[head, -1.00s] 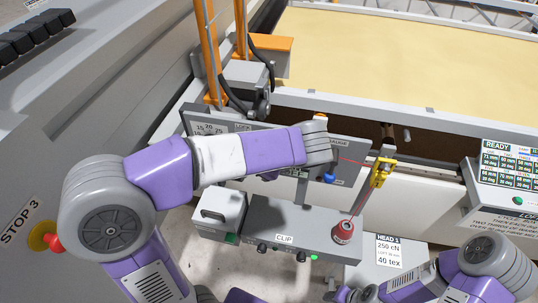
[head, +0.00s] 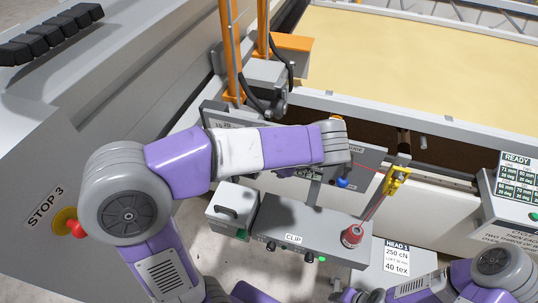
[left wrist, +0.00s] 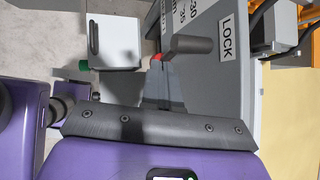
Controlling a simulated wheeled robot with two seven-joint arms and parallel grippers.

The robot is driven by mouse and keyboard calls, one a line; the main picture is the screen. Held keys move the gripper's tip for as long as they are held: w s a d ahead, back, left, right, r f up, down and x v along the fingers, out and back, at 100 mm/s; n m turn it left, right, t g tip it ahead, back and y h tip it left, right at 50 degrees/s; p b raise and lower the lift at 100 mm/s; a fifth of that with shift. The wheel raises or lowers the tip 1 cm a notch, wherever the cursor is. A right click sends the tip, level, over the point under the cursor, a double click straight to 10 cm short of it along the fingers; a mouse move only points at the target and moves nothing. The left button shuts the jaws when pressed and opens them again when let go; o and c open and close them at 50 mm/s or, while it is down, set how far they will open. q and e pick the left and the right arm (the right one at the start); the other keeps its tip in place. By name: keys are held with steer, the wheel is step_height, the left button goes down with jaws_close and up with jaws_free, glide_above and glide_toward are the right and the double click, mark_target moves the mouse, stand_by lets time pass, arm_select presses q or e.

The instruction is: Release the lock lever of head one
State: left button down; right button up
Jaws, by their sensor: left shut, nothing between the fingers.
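A dark lever handle (left wrist: 190,45) sticks out beside the white LOCK label (left wrist: 227,38) on a grey panel, in the left wrist view. My left gripper (left wrist: 161,75) is shut and empty. Its grey fingers are just below and left of the handle in that view; I cannot tell whether they touch it. In the head view my left wrist covers part of the grey panel (head: 368,158) and hides the fingers and lever. The HEAD 1 card (head: 397,258) is at lower right. My right gripper is out of view.
A grey CLIP box (head: 280,222) with a red thread cone (head: 352,236) lies below my arm. A white box with a handle (head: 233,208) stands left of it. A yellow thread guide (head: 397,180) and taut red thread are right of my wrist. Orange posts (head: 231,50) rise behind.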

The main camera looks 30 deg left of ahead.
arm_select(q)
steer(key=s+d+r, duration=0.4)
steer(key=d+r, duration=0.3)
steer(key=d, duration=0.3)
steer(key=shift+s+p, duration=0.3)
steer(key=shift+p, duration=0.05)
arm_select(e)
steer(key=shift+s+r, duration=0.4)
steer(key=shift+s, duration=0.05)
arm_select(q)
steer(key=shift+w, duration=0.1)
